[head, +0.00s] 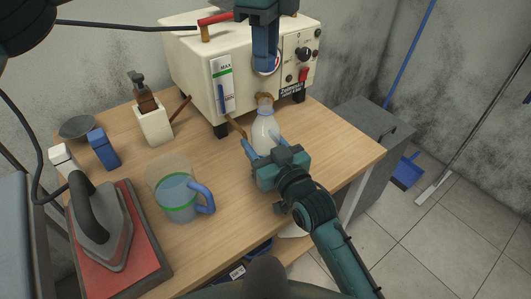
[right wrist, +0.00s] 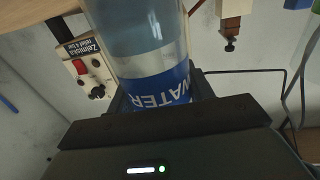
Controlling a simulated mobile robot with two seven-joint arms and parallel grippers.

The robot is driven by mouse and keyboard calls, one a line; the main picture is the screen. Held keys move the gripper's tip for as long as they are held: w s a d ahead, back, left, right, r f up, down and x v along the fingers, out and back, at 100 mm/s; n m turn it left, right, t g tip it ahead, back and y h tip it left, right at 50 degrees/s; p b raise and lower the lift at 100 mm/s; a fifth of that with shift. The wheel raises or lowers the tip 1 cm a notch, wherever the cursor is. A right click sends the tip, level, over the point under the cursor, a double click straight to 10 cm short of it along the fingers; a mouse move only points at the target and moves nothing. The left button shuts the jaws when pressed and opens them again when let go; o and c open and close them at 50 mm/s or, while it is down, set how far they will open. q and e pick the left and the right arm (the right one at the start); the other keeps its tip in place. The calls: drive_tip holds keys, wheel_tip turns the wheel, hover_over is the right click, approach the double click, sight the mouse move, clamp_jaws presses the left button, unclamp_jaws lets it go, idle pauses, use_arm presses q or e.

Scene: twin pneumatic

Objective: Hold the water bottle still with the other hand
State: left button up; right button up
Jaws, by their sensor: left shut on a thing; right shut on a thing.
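The water bottle (head: 264,133) stands upright near the table's right side, clear, with a brown top (head: 264,99). My right gripper (head: 265,148) comes from the lower right and is shut around its body. In the upside-down right wrist view the bottle (right wrist: 145,35) shows its blue WATER label, with clear water beside it; its top is hidden there. My left gripper (head: 265,66) reaches down from the top edge, above and apart from the bottle, in front of the cream machine. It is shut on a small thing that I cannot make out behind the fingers.
The cream machine (head: 196,78) stands close behind the bottle. A measuring jug (head: 179,198), a white container (head: 153,125), a blue block (head: 104,150) and an iron (head: 97,230) on a red pad are to the left. The table (head: 335,148) is bare right of the bottle.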

use_arm(q)
drive_tip(key=shift+f, duration=2.5)
drive_tip(key=shift+f, duration=0.1)
drive_tip(key=shift+f, duration=0.8)
drive_tip(key=shift+f, duration=0.55)
